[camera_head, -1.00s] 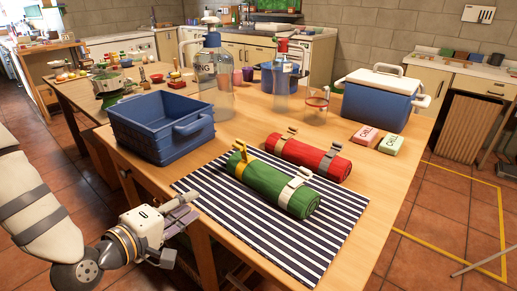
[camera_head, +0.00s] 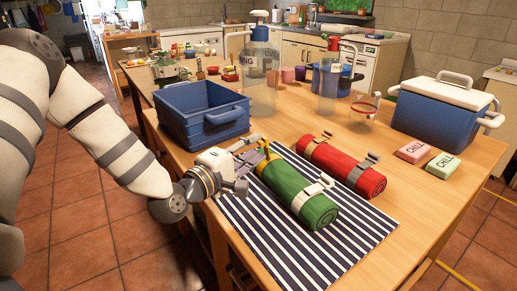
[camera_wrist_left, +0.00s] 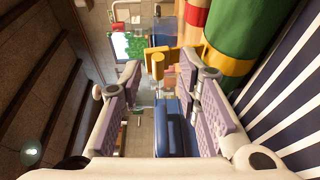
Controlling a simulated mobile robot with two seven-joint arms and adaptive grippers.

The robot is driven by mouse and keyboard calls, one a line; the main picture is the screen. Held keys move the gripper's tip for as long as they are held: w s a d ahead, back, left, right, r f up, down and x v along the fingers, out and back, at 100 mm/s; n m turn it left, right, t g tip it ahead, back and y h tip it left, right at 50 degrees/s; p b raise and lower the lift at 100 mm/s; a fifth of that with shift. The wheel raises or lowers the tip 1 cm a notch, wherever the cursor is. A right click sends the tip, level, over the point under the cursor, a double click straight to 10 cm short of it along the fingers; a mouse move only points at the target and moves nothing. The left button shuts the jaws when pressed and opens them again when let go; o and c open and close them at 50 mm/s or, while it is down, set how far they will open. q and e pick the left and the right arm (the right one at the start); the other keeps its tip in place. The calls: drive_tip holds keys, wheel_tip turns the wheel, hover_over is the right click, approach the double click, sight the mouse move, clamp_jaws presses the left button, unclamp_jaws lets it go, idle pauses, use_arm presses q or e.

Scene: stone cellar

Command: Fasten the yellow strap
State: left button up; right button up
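A green roll (camera_head: 288,186) lies on a striped mat (camera_head: 262,238) on the table. The yellow strap (camera_head: 262,168) goes round its left end, and a pale strap (camera_head: 309,196) goes round its right part. In the left wrist view the yellow strap's buckle (camera_wrist_left: 160,64) sticks out from the roll, ahead of the fingertips. My left gripper (camera_head: 260,153) is at the roll's left end, close to the yellow strap; its fingers (camera_wrist_left: 166,85) are apart with nothing gripped between them. Whether a finger touches the buckle I cannot tell. My right gripper is out of view.
A red roll (camera_head: 341,166) with two straps lies just behind the green one. A blue basket (camera_head: 203,133) stands left of the mat, near my left wrist. Two chill blocks (camera_head: 413,151) and a blue cooler (camera_head: 435,117) are at the right. Bottles stand further back.

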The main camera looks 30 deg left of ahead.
use_arm(q)
drive_tip(key=shift+w+d, duration=0.1)
drive_tip(key=shift+w, duration=0.55)
clamp_jaws()
drive_tip(key=shift+r, duration=0.1)
